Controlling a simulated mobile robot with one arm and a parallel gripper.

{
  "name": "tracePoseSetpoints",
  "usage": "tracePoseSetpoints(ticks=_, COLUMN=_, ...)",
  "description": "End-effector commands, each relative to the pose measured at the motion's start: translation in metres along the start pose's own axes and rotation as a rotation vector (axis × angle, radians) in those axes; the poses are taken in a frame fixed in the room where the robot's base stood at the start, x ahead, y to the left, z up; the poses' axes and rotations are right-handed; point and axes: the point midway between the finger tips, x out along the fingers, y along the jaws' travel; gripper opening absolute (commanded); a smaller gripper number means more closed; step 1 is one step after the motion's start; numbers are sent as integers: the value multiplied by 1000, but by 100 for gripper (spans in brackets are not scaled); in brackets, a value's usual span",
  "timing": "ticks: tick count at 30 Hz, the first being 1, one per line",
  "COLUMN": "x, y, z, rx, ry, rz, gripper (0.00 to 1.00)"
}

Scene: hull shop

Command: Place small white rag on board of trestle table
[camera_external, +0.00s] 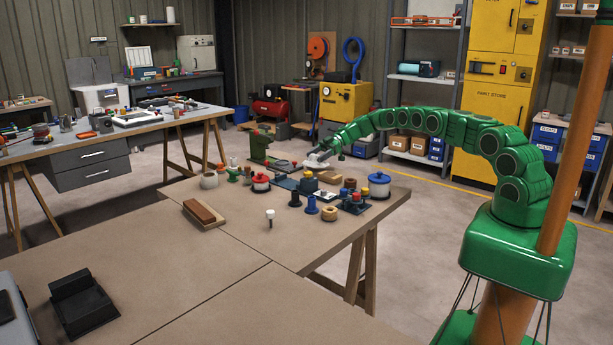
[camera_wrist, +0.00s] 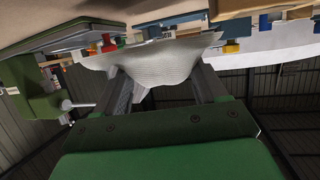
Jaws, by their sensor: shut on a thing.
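My gripper (camera_external: 322,155) is at the far right part of the trestle table, low over the objects there. It is shut on the small white rag (camera_wrist: 155,60), which hangs loosely across the fingertips in the wrist view. In the external view the rag (camera_external: 314,161) is a small white patch at the end of my arm. The brown board (camera_external: 235,228) of the trestle table has wide bare areas in front. The exact gap between rag and table top cannot be told.
A green vice (camera_external: 260,146) stands left of my gripper. A wooden block (camera_external: 203,213) lies left. A black holder (camera_external: 82,302) stands front left.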

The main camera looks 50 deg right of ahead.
Motion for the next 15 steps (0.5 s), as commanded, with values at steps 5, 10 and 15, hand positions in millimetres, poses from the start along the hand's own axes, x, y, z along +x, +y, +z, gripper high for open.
tracePoseSetpoints(ticks=5, x=1, y=3, z=2, rx=-2, ry=0, rz=0, gripper=37)
tracePoseSetpoints(ticks=10, x=2, y=4, z=5, rx=-1, ry=0, rz=0, gripper=37)
tracePoseSetpoints(ticks=15, x=6, y=7, z=14, rx=2, ry=0, rz=-2, gripper=37)
